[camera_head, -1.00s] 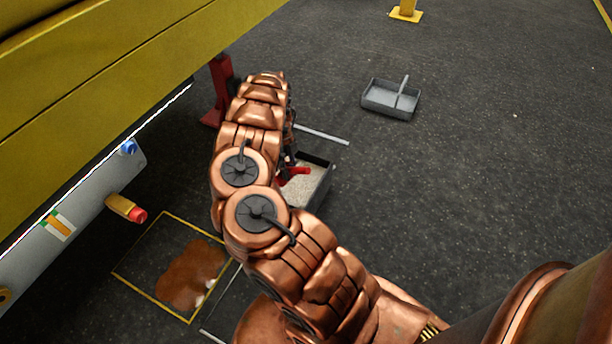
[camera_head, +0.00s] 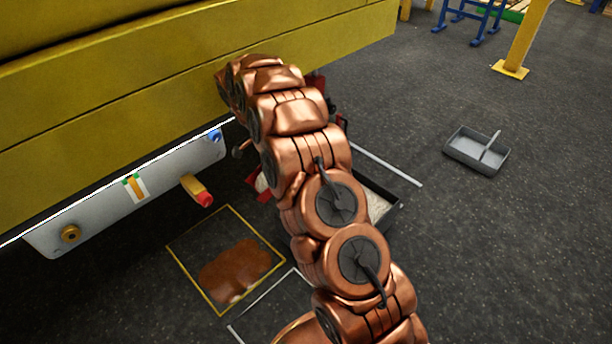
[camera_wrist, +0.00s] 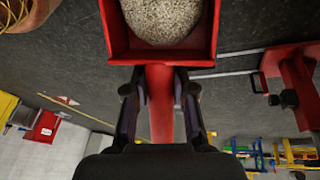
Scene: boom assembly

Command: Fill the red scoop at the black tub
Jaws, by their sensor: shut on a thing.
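My gripper (camera_wrist: 161,100) is shut on the handle of the red scoop (camera_wrist: 116,38), one finger on each side of it in the wrist view. The scoop's pan holds a mound of pale granules (camera_wrist: 163,18). In the head view a red part, likely the scoop (camera_head: 259,191), shows left of my arm, and my gripper is mostly hidden. The black tub (camera_head: 397,208) stands on the floor right of my arm, partly covered by it. Pale granules show inside the tub. The scoop is apart from the tub.
A yellow beam (camera_head: 120,120) and a grey panel (camera_head: 100,205) with a red-tipped peg (camera_head: 199,192) lie left. A brown patch (camera_head: 235,268) lies inside a yellow floor outline. A grey tray (camera_head: 462,152) stands right, with open floor around it. A red stand (camera_wrist: 292,85) shows in the wrist view.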

